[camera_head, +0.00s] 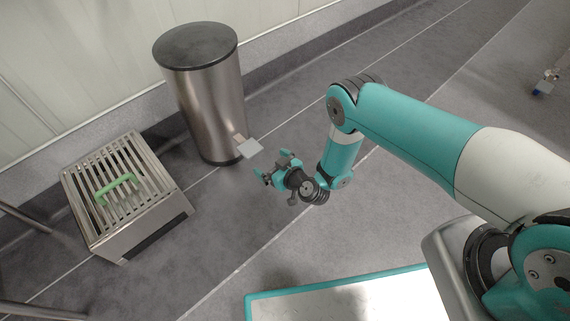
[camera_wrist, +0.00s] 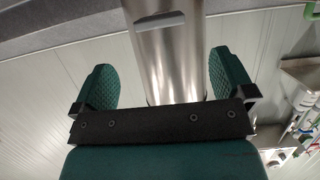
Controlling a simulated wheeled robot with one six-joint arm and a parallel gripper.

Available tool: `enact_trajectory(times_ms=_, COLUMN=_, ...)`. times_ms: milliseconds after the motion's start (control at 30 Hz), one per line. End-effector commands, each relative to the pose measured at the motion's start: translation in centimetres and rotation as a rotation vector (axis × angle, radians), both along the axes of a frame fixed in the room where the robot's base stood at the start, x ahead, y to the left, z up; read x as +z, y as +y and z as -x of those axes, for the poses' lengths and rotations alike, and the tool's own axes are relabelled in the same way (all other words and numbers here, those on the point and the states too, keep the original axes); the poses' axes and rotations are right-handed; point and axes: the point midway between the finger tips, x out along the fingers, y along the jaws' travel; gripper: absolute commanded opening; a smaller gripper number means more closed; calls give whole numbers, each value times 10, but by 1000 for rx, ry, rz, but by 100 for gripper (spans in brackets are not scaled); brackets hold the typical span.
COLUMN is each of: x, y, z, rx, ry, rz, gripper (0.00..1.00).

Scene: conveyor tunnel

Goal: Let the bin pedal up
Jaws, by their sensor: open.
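A tall metal bin (camera_head: 203,108) with a dark round lid (camera_head: 196,45) stands upright against the wall, and the lid looks shut. Its pale flat pedal (camera_head: 249,148) sticks out low at the front right. My gripper (camera_head: 271,167) is just right of and below the pedal in the head view, apart from it. In the wrist view my gripper (camera_wrist: 160,62) is open and empty, with its two green fingers wide apart. The metal bin body (camera_wrist: 172,62) shows between them, and the pedal (camera_wrist: 160,22) is beyond the fingertips, near the top edge.
A slatted metal grate stand (camera_head: 85,205) with a green handle (camera_head: 115,188) on it is left of the bin. A pale wall (camera_head: 75,50) runs behind. Grey floor (camera_head: 240,215) is clear around my gripper. A small blue and white item (camera_head: 545,85) lies far right.

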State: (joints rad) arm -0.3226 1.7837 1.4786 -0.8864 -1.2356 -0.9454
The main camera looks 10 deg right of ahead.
Motion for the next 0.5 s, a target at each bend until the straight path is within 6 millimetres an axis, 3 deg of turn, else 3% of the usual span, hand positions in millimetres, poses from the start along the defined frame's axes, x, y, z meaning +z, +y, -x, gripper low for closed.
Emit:
enact_trajectory(times_ms=200, x=18, y=-19, z=27, rx=-5, ry=4, rz=0, gripper=100)
enact_trajectory(times_ms=500, x=22, y=-33, z=48, rx=-2, ry=0, rz=0, gripper=100)
